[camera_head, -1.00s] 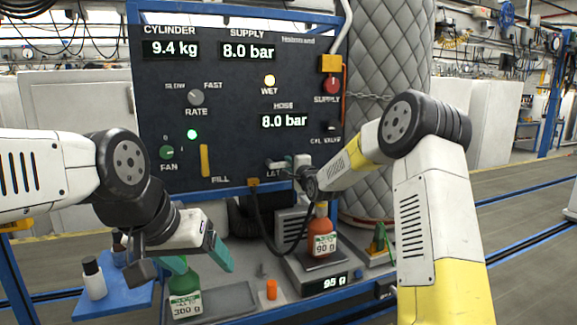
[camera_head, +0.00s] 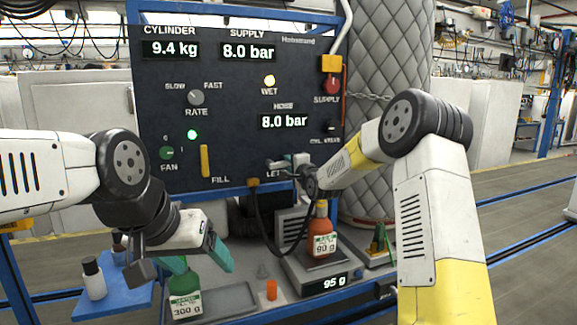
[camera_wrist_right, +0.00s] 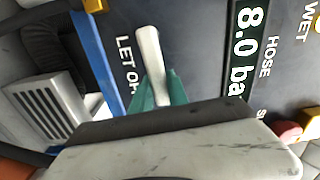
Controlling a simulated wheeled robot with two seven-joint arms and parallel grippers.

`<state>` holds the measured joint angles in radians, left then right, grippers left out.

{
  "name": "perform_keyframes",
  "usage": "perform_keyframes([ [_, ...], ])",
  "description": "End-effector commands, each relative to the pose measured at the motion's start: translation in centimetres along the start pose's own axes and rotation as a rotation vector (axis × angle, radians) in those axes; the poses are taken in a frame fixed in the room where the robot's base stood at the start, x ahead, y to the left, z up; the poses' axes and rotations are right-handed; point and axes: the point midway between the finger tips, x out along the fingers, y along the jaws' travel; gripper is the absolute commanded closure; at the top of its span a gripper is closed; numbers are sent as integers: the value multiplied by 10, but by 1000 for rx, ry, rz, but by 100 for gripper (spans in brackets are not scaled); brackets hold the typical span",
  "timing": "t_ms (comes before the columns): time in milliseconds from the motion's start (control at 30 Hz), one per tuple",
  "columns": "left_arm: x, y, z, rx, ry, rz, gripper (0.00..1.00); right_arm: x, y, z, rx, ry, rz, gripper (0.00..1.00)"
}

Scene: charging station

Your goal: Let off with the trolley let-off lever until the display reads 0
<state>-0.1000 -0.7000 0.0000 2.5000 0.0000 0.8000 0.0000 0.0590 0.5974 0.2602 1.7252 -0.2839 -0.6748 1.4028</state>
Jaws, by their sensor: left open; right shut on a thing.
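The let-off lever (camera_wrist_right: 150,55) is a pale grey handle beside the "LET OFF" lettering on the dark panel. My right gripper (camera_wrist_right: 162,92) has its green fingers shut on the lever. In the head view this gripper (camera_head: 292,161) is at the panel's lower right and hides much of the lever. The hose display (camera_head: 285,121) reads 8.0 bar; it is partly visible in the right wrist view (camera_wrist_right: 247,50). The supply display (camera_head: 248,51) reads 8.0 bar and the cylinder display (camera_head: 170,49) reads 9.4 kg. My left gripper (camera_head: 199,262) is open above the bench.
A green bottle (camera_head: 185,300) marked 300 g stands below my left gripper. An orange bottle (camera_head: 321,240) stands on a scale reading 95 g (camera_head: 335,282). A black hose (camera_head: 262,225) hangs from the panel. A white bottle (camera_head: 93,278) stands on a blue shelf.

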Motion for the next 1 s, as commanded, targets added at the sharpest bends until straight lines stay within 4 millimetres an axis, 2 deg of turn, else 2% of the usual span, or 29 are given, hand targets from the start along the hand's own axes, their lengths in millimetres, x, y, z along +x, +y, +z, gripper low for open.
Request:
perform_keyframes([
  [567,0,0,0,0,0,0,25,0,-28,9,-501,-3,3,100],
  [1000,0,0,0,0,0,0,25,0,-48,26,-919,-4,2,100],
])
